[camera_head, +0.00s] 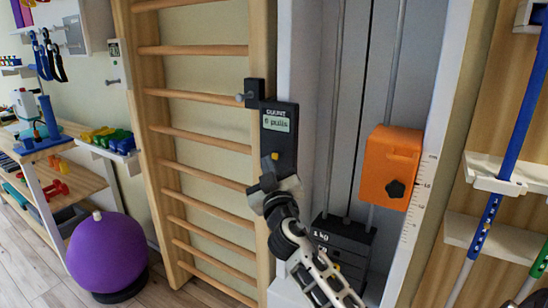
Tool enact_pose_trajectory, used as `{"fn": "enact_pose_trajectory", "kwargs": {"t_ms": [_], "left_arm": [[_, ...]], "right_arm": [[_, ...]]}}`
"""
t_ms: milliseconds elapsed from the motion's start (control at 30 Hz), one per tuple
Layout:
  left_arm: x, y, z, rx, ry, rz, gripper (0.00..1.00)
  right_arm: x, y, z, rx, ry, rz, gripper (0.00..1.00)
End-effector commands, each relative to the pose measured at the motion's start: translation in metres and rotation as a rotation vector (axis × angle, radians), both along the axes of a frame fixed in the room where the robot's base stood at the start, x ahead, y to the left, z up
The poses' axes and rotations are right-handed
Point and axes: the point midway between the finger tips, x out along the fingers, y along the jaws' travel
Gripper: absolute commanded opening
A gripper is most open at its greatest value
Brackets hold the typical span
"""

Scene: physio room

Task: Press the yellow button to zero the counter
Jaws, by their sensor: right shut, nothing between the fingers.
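The counter (285,138) is a dark box on the white frame of the pulley machine, with a small green display that seems to read "6 pulls". My right gripper (269,172) is shut and empty. Its tip is just below and slightly left of the yellow button, in front of the counter's lower part. I cannot tell whether the tip touches the counter. The button is uncovered. My left gripper is not in view.
Wooden wall bars (205,134) stand just left of the counter. An orange block (391,160) with a black knob and a dark weight stack (343,238) are on the right. A purple ball (107,252) and a shelf stand at the far left.

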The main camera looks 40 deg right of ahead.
Motion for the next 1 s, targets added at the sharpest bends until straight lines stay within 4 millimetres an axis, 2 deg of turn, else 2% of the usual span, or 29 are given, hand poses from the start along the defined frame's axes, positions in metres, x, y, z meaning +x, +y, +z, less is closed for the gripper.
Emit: {"fn": "enact_pose_trajectory", "kwargs": {"t_ms": [1000], "left_arm": [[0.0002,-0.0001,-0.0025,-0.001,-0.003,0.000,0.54]], "right_arm": [[0.0035,-0.0087,0.0001,0.000,0.000,0.000,0.00]]}}
